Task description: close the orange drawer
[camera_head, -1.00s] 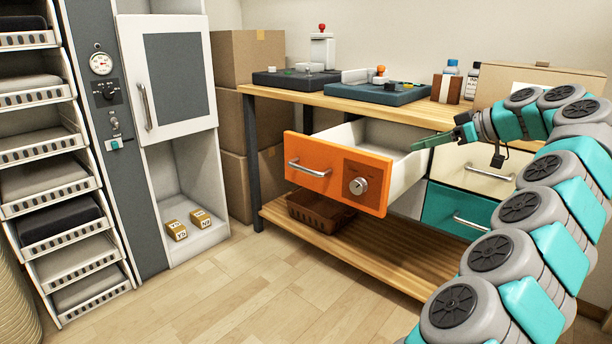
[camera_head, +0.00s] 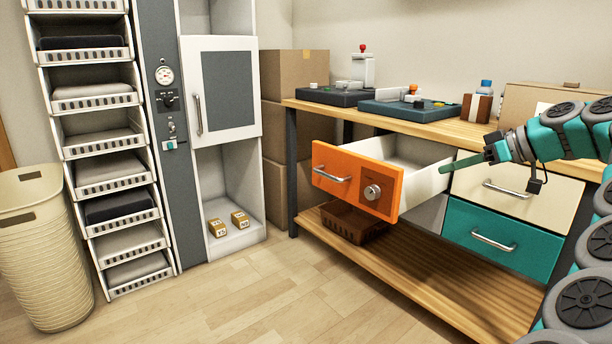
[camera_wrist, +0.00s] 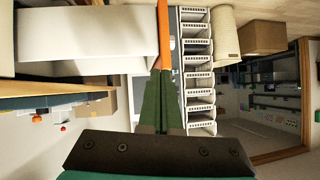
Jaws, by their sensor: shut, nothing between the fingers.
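In the wrist view my shut fingers (camera_wrist: 163,75) point toward the edge of the orange front (camera_wrist: 163,30), beside the white drawer side (camera_wrist: 85,42). I cannot tell whether they touch it.
A cream drawer (camera_head: 512,190) and a teal drawer (camera_head: 490,237) to the right look shut. A brown basket (camera_head: 352,225) stands on the lower shelf (camera_head: 430,275). A tall bin rack (camera_head: 108,150), a cabinet (camera_head: 222,90) and a beige hamper (camera_head: 35,245) stand left. The floor in front is clear.

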